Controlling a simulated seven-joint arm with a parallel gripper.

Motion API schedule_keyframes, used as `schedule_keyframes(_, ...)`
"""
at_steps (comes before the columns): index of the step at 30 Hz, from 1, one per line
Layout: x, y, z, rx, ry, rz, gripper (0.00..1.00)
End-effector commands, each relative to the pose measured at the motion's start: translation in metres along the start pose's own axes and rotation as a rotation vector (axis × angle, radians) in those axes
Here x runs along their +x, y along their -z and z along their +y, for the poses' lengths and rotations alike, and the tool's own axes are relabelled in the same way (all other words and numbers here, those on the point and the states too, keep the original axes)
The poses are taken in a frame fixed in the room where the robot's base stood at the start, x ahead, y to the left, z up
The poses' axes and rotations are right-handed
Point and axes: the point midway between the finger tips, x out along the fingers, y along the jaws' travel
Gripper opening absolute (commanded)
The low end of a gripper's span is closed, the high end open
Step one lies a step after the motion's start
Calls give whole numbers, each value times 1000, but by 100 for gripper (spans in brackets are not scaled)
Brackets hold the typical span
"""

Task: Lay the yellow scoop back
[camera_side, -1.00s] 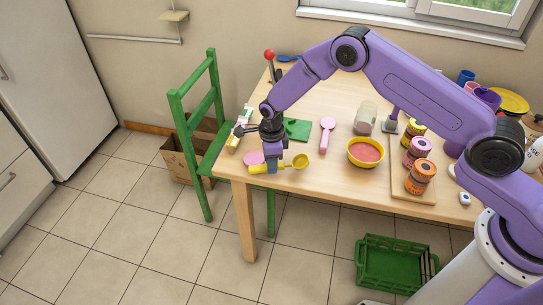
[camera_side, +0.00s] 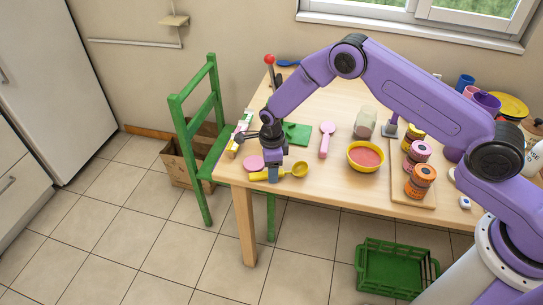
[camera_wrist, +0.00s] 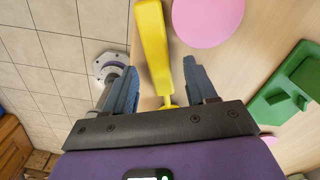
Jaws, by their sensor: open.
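The yellow scoop (camera_side: 299,169) lies near the front left edge of the table, its bowl to the right and its handle pointing left. My gripper (camera_side: 273,174) is low over the scoop's handle, with its fingers pointing down. In the wrist view the yellow handle (camera_wrist: 154,48) runs up from between the two spread fingers, with space beside it. My gripper (camera_wrist: 163,85) is open there. The scoop's bowl is hidden in that view.
A pink disc (camera_side: 253,163) lies just behind the handle. A pink scoop (camera_side: 326,139), a yellow bowl (camera_side: 353,169) and a green piece (camera_side: 298,134) are on the table (camera_side: 325,190). A green chair (camera_side: 197,152) stands at the left edge.

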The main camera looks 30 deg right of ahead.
Motion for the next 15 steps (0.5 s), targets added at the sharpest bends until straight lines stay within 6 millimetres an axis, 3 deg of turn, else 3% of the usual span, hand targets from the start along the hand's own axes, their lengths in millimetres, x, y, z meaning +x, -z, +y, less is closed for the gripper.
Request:
schedule_keyframes(5, -21, -1, -1, 0, 3, -3, 56)
schedule_keyframes(15, -91, -1, 0, 0, 4, -4, 56)
